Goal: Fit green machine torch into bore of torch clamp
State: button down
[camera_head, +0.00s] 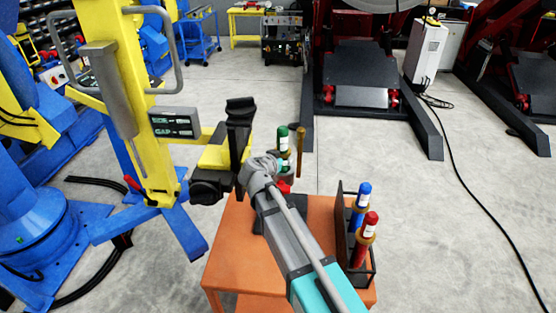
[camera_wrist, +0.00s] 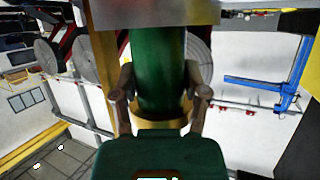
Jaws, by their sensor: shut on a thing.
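The green torch (camera_head: 283,133) stands out beyond my gripper (camera_head: 277,166) in the head view, roughly upright, with a pale band below its green top. In the wrist view the green body (camera_wrist: 160,75) with a brass collar (camera_wrist: 160,120) sits between the two fingers of my gripper (camera_wrist: 160,100), which is shut on it. The black clamp-like part (camera_head: 238,135) at the end of the yellow arm is just left of my gripper; I take it as the torch clamp. Its bore cannot be seen. The torch appears apart from it, and its lower end is hidden.
The yellow column (camera_head: 150,110) with grey handles stands at left. An orange table (camera_head: 228,255) lies below my arm. At its right, a black rack (camera_head: 343,225) holds a blue torch (camera_head: 361,200) and a red torch (camera_head: 368,228). A thin brass rod (camera_head: 301,150) shows beside the green torch.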

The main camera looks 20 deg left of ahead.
jog(key=shift+f+b, duration=0.6)
jog(key=shift+b, duration=0.05)
jog(key=shift+c, duration=0.6)
grip_release()
jog(key=shift+r, duration=0.2)
jog(key=p+v, duration=0.5)
jog(key=v, duration=0.7)
jog(key=shift+r+p, duration=0.4)
jog(key=shift+r, duration=0.1)
